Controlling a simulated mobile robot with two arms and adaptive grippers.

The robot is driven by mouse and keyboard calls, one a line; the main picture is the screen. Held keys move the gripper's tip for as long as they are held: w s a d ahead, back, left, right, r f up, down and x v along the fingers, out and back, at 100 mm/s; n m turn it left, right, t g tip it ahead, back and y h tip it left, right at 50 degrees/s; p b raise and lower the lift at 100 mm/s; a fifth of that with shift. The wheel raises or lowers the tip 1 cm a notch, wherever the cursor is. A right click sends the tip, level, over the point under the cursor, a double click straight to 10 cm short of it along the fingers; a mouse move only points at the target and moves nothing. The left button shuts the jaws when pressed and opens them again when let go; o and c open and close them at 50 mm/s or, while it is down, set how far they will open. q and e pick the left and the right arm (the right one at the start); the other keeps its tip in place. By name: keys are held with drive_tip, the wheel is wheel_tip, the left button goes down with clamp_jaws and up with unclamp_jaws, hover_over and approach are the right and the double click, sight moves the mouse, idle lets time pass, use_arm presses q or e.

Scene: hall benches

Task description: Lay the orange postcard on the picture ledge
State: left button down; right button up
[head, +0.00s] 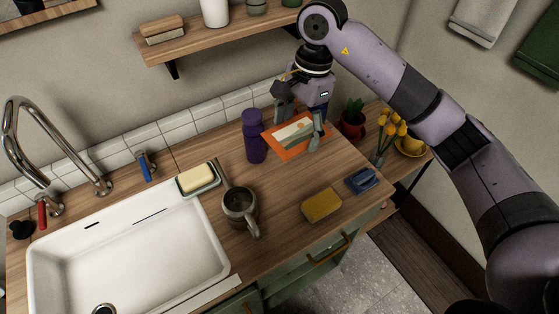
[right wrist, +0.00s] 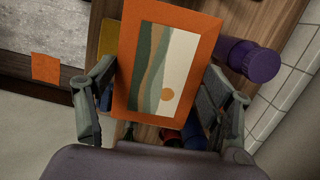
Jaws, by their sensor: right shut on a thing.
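The orange postcard (head: 283,151) has an orange border around a landscape picture with a small sun. My right gripper (head: 300,122) is shut on it, with one finger at each side, above the back right of the wooden counter. The postcard (right wrist: 130,100) also fills the middle of the right wrist view, between the fingers of the gripper (right wrist: 160,72). A wooden wall shelf (head: 215,38) with a black bracket, seemingly the picture ledge, is up and left of the gripper. My left gripper is not in view.
A purple bottle (head: 254,137) stands just left of the postcard. A metal mug (head: 240,207), yellow sponge (head: 321,205) and blue brush (head: 361,181) are on the counter (head: 285,185). A red pot (head: 352,125) is at right. The shelf holds a brush (head: 163,30) and white vase (head: 215,12).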

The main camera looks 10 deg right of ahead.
drive_tip(key=shift+w+a+r+m, duration=0.15)
drive_tip(key=shift+r+m, duration=0.05)
drive_tip(key=shift+m, duration=0.1)
drive_tip(key=p, duration=0.2)
hover_over(291, 185)
wheel_tip(291, 185, down, 7)
wheel_tip(291, 185, down, 8)
drive_tip(key=shift+r+p, duration=0.2)
drive_tip(key=shift+p, duration=0.8)
drive_tip(key=shift+f, duration=0.7)
wheel_tip(291, 185, down, 3)
drive_tip(key=shift+f+p, duration=0.2)
drive_tip(key=shift+p, duration=0.3)
drive_tip(key=shift+f, duration=0.25)
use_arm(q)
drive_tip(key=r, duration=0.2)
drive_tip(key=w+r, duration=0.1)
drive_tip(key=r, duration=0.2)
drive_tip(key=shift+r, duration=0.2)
use_arm(e)
drive_tip(key=shift+w, duration=0.1)
